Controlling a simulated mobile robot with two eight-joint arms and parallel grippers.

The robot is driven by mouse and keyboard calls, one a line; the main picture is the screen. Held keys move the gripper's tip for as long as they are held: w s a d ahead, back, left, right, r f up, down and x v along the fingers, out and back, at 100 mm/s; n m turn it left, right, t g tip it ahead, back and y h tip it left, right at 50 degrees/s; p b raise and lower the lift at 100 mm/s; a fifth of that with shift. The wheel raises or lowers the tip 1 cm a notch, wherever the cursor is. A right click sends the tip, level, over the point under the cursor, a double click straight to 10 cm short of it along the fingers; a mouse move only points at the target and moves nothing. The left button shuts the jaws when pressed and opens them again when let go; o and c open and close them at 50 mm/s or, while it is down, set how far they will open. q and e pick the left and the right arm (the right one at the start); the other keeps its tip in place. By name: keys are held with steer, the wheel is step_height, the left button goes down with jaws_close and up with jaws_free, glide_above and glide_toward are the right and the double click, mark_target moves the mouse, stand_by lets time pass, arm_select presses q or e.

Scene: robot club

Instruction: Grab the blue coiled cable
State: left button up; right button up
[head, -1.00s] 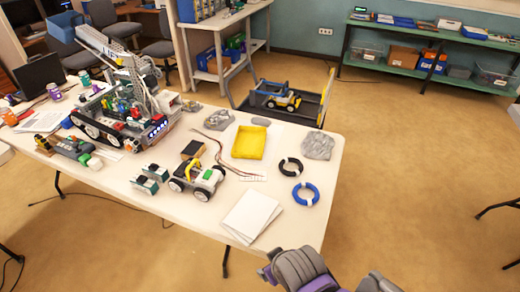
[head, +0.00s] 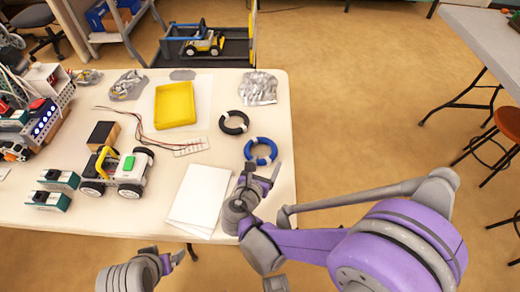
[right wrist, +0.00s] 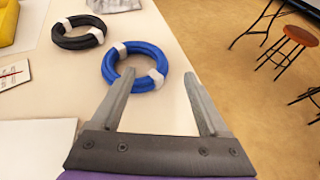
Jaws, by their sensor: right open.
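The blue coiled cable (head: 261,151) lies flat on the white table near its right edge, with white ties around it. In the right wrist view the blue coil (right wrist: 136,81) lies just beyond the fingertips. My right gripper (head: 263,172) is open and empty, close to the near side of the coil. In the right wrist view its two fingers (right wrist: 158,80) are spread apart with the coil ahead and a little left. My left gripper (head: 176,256) is at the near edge of the table, low in the head view; its jaws cannot be made out clearly.
A black coiled cable (head: 234,122) lies behind and left of the blue one. White papers (head: 200,195) lie at the near side. A yellow tray (head: 175,105), a silvery bag (head: 259,88) and a small wheeled robot (head: 120,173) are also on the table (head: 80,215).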

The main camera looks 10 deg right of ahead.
mark_target(272, 152)
steer(key=x, duration=0.7)
steer(key=shift+w+d+f+b, duration=0.15)
steer(key=shift+w+d+b, duration=0.05)
steer(key=shift+w+b, duration=0.15)
steer(key=shift+s, duration=0.1)
jaws_close()
